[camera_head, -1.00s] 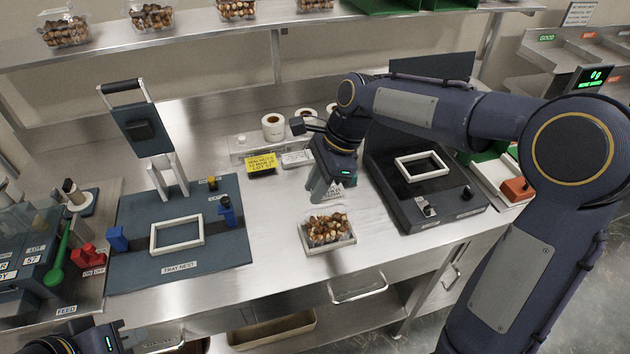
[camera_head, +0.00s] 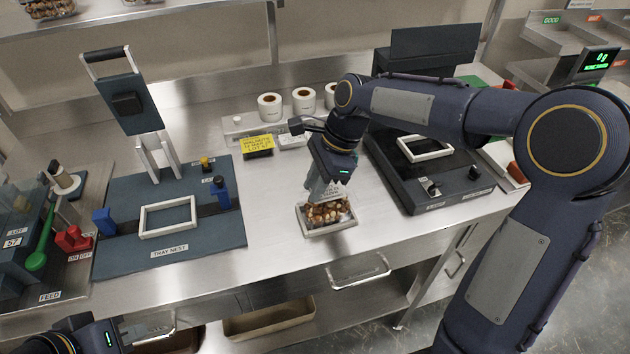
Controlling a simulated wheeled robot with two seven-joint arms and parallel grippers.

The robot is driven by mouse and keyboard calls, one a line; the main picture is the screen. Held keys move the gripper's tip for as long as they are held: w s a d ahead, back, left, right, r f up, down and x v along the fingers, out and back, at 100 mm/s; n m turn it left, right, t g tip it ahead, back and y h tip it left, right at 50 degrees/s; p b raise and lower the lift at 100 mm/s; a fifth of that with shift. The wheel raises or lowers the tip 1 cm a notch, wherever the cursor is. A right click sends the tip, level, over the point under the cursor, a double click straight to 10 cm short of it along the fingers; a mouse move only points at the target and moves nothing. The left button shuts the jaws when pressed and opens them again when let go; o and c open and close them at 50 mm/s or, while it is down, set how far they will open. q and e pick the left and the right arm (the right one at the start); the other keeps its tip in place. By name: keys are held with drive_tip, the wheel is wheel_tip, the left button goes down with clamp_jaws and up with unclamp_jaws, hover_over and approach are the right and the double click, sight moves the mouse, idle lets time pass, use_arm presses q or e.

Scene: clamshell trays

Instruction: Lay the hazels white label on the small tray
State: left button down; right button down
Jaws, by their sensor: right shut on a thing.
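The small tray (camera_head: 329,215), a clear clamshell filled with brown nuts, sits on the steel bench near its front edge. My right gripper (camera_head: 326,190) points down right over the tray's back part and is shut; a pale label seems to be between its fingers, but the print cannot be read. The fingers hide the back of the tray, and I cannot tell whether the label touches it. Three white label rolls (camera_head: 270,106) stand on a dispenser at the back.
A blue tray nest (camera_head: 170,250) with a white frame and upright press stands left of the tray. A black scale-like unit (camera_head: 435,190) is to the right. Bare steel lies between nest and tray.

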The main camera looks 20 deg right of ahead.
drive_tip(key=c, duration=1.1)
unclamp_jaws()
drive_tip(key=shift+c, duration=0.2)
wheel_tip(320, 180, up, 7)
drive_tip(key=p, duration=0.7)
